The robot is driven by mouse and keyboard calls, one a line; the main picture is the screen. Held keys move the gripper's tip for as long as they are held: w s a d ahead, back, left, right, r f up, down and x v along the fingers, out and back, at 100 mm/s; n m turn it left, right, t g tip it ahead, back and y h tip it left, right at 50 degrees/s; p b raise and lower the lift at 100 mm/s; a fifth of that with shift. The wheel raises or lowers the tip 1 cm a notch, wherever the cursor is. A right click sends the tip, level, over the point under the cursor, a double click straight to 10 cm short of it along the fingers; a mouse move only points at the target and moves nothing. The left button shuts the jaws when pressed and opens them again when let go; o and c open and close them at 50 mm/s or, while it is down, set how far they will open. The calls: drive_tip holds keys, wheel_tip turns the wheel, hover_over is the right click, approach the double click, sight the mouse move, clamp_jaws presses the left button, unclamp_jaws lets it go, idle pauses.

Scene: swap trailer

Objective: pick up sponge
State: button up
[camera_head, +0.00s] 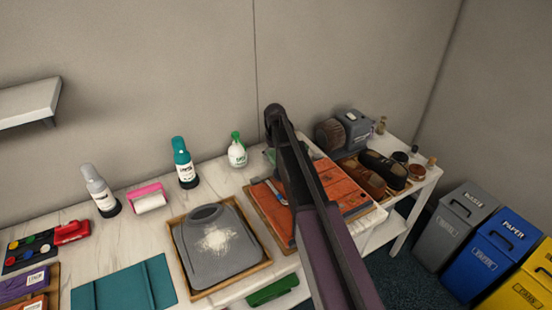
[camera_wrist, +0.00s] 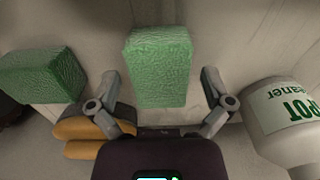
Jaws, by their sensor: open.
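In the wrist view, a green, rough-textured sponge block (camera_wrist: 158,66) lies just ahead of my gripper, roughly centred. My gripper (camera_wrist: 159,78) is open, with one finger at each side of the sponge and a visible gap on both sides. A second green block (camera_wrist: 42,75) of like texture lies to the left, outside the fingers. In the head view, my arm hides most of this area, and only a small green patch (camera_head: 269,155) shows beside it. My fingers cannot be made out clearly there.
A spot cleaner bottle (camera_wrist: 282,118) is close by the right finger. A tan rounded object (camera_wrist: 82,136) lies by the left finger. On the table are an orange leather panel (camera_head: 328,185), a grey mat in a tray (camera_head: 262,262), a teal bottle (camera_head: 184,163) and shoes (camera_head: 384,168).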

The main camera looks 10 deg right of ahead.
sight(275, 154)
drive_tip(key=c, duration=1)
drive_tip(key=shift+c, duration=0.2)
drive_tip(key=shift+r, duration=0.2)
wheel_tip(275, 154, up, 10)
drive_tip(key=p, duration=1)
drive_tip(key=shift+f, duration=0.2)
drive_tip(key=shift+o, duration=1.2)
drive_tip(key=shift+c, duration=1.2)
